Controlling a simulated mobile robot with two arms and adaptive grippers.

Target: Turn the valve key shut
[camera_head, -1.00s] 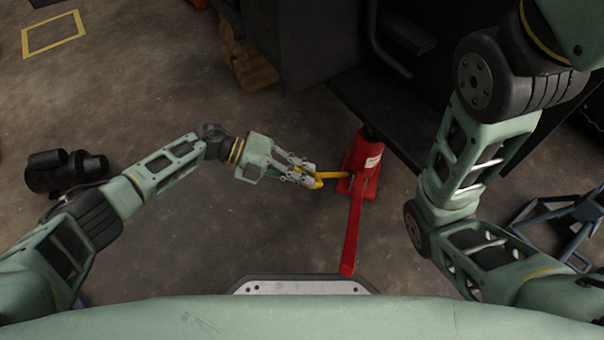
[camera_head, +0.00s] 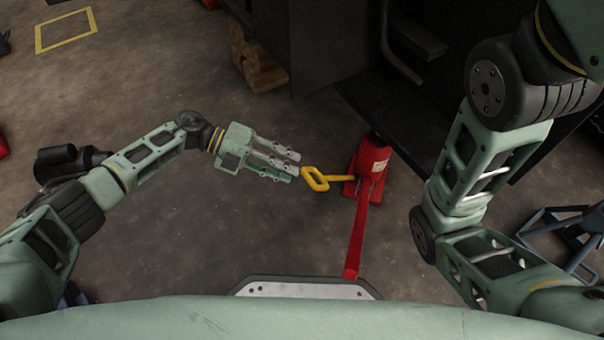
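The yellow valve key (camera_head: 318,179) sticks out to the left from the red jack (camera_head: 371,162) on the floor. Its loop-shaped handle faces left, and its shaft runs to the jack body. My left gripper (camera_head: 297,164) is just left of the loop, with its fingers pointing right towards it. The fingers look parted and hold nothing that I can see. The fingertips are very close to the loop, and I cannot tell if they touch it. My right gripper is out of view; only my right arm shows at the right.
A long red handle (camera_head: 355,240) runs from the jack towards my base. The dark forklift body (camera_head: 335,45) stands behind, with a wooden block (camera_head: 258,68) beside it. A blue-grey stand (camera_head: 575,235) is at the right. The floor left of the jack is clear.

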